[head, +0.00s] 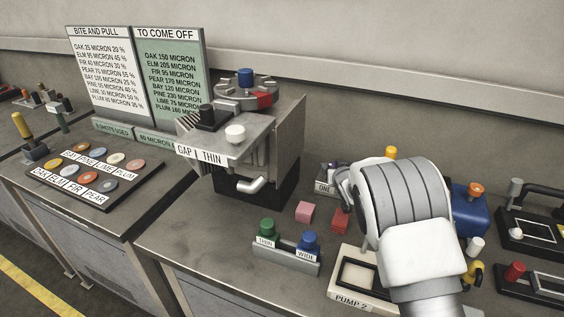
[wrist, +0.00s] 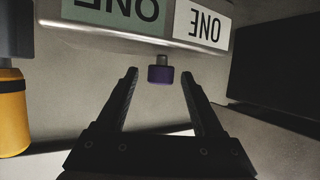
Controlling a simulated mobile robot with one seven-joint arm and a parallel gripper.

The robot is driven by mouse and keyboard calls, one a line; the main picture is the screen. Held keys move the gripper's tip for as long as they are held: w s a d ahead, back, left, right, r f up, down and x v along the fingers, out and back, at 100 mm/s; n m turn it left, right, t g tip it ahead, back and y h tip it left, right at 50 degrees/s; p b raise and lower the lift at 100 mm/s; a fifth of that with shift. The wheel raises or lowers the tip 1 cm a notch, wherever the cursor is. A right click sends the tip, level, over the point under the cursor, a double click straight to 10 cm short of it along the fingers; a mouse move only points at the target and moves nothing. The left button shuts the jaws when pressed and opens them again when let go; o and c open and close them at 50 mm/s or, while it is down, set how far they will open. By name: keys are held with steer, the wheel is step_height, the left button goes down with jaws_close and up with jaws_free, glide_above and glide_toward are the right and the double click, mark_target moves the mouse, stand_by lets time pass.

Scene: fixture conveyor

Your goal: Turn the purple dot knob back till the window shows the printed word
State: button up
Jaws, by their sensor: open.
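In the wrist view, a small purple knob (wrist: 160,74) sticks out on a short grey stem from the lower edge of a pale housing. No dot is visible on it. My gripper (wrist: 159,75) is open, and its fingertips flank the knob in the picture with gaps on both sides; I cannot tell whether they reach its depth. Above the knob, a green panel (wrist: 115,10) and a white label (wrist: 202,24) both read ONE, upside down in this view. I cannot tell which is the window.
A yellow cylinder (wrist: 12,115) stands left in the wrist view. In the head view, a pink block (head: 304,211), a red block (head: 340,219) and the THIN/WIDE button stand (head: 285,252) lie left of my arm. The PUMP 2 panel (head: 352,300) is below it.

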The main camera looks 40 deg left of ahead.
steer(key=shift+s+a+f+m+t+h+b, duration=0.1)
steer(key=shift+m+t+h+b, duration=0.2)
steer(key=shift+m+t+h, duration=0.4)
steer(key=shift+a+m+t+h+b, duration=0.1)
steer(key=shift+m+t+h+b, duration=0.25)
steer(key=shift+m+h, duration=0.6)
steer(key=shift+m+h, duration=0.25)
steer(key=shift+h, duration=0.1)
